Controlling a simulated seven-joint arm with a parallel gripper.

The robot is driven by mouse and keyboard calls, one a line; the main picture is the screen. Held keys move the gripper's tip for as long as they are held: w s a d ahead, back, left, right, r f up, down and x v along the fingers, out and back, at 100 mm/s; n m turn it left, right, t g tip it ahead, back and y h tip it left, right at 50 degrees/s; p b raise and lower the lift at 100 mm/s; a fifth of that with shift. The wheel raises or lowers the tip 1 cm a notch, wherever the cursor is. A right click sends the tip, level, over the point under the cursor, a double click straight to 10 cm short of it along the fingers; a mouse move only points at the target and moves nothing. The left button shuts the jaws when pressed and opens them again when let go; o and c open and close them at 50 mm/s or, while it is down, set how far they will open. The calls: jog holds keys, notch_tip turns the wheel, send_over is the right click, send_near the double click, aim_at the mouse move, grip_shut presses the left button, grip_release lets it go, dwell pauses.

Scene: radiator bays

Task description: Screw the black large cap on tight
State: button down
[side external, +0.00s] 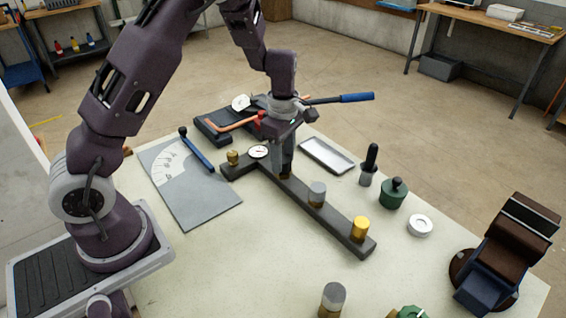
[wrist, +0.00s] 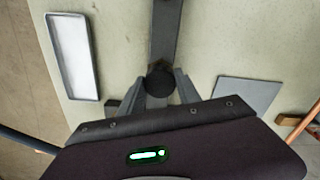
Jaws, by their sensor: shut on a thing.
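The dark bar (side external: 336,226) lies across the table and carries a row of fittings. My gripper (side external: 285,168) points straight down over the bar's middle, its fingers closed around a fitting there. In the wrist view, the round top of the black large cap (wrist: 160,83) sits between the two fingers, which touch it from both sides. The bar (wrist: 165,35) runs beneath it. In the side view the fingers hide the cap; a bit of brass shows below them. I cannot tell how far down the cap sits.
A grey cap (side external: 317,191) and a yellow cap (side external: 361,227) stand along the bar. A metal tray (side external: 328,155), green pot (side external: 393,196), white ring (side external: 420,225) and vise (side external: 505,255) stand right.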

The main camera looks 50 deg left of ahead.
jog(key=m, duration=1.7)
jog(key=shift+m, duration=0.3)
jog(key=m, duration=0.6)
jog(key=shift+f+m, duration=0.1)
jog(key=shift+m, duration=0.2)
jog(key=c, duration=1)
grip_release()
jog(key=shift+c, duration=0.2)
